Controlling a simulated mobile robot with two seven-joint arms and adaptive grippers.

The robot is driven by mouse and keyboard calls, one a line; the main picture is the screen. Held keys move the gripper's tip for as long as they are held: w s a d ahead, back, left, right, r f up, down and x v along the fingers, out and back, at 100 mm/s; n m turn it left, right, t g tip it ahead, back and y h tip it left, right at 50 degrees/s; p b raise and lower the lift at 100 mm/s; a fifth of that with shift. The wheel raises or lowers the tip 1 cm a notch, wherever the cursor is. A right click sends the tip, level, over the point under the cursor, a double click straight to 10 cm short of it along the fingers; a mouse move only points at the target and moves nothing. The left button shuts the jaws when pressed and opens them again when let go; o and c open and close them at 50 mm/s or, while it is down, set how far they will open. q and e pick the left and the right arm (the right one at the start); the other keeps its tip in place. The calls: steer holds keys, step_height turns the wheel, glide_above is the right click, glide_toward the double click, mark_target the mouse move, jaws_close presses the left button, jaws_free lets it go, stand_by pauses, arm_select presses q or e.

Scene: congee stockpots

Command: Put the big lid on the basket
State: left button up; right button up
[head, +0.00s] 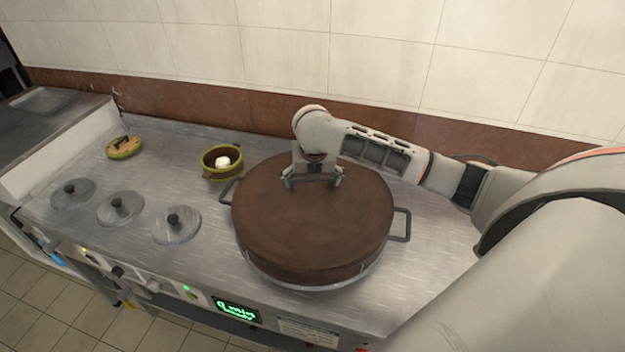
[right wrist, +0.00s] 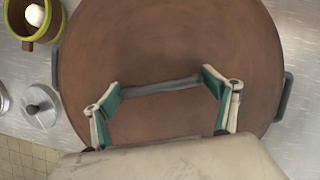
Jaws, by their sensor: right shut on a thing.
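The big lid (head: 310,225) is a wide brown disc with a thick brown edge. It lies about level over a round metal vessel (head: 320,287), probably the basket, whose lower rim shows below the lid's front edge. Grey loop handles (head: 402,226) stick out at the left and right. I cannot tell whether the lid rests fully on it. My right gripper (head: 312,181) is shut on the lid's grey bar handle near the back of the lid. In the right wrist view the fingers (right wrist: 165,100) clasp the two ends of the bar handle (right wrist: 160,86). My left gripper is not in view.
A small green-rimmed pot (head: 209,163) with a white item inside stands left of the lid. A small round lid (head: 124,147) lies at the far left. Several grey knobbed covers (head: 175,226) sit along the front. A tiled wall (head: 200,55) bounds the back.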

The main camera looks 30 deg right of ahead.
mark_target(313, 192)
steer(key=o, duration=1.8)
steer(key=shift+f, duration=0.15)
steer(key=shift+s, duration=0.1)
steer(key=shift+v, duration=1.65)
steer(key=v, duration=0.7)
steer(key=shift+a+r, duration=0.15)
steer(key=shift+r, duration=0.25)
